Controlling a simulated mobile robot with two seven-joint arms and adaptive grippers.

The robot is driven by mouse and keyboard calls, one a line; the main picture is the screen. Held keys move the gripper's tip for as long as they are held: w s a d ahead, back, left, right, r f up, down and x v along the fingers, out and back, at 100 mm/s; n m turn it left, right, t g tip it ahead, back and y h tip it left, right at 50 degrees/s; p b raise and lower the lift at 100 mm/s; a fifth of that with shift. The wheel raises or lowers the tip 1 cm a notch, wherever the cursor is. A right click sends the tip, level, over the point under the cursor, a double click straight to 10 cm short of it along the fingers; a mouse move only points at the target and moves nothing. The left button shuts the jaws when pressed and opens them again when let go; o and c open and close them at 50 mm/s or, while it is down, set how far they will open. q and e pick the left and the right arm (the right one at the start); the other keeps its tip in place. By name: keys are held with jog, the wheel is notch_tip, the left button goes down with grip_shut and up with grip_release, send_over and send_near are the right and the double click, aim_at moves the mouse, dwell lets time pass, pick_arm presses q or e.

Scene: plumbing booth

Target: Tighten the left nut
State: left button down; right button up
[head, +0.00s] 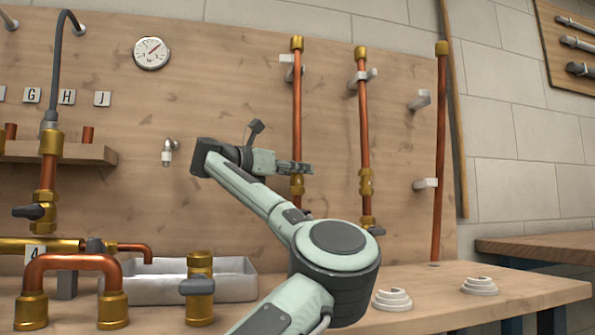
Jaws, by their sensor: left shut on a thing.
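The left copper pipe (297,108) stands upright on the wooden board, with a brass cap on top. The left nut (297,187) is a brass fitting on its lower part, partly covered by my gripper. A second upright copper pipe (364,118) to the right carries a similar brass nut (366,182). My right gripper is out of view.
A valve assembly (45,175), a copper U-bend (72,263), a brass valve (199,288) and a grey tray (237,281) stand at the left. White ring pieces (392,300) lie on the bench at the right. A tall copper pipe (439,150) stands farther right.

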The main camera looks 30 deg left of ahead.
pick_arm(q)
jog(key=shift+f, duration=0.1)
jog(key=c, duration=1.2)
grip_release()
jog(key=shift+o, duration=0.2)
jog(key=s+a, duration=0.2)
jog(key=s, duration=0.9)
jog(key=shift+s+a, duration=0.15)
jog(key=shift+s, duration=0.25)
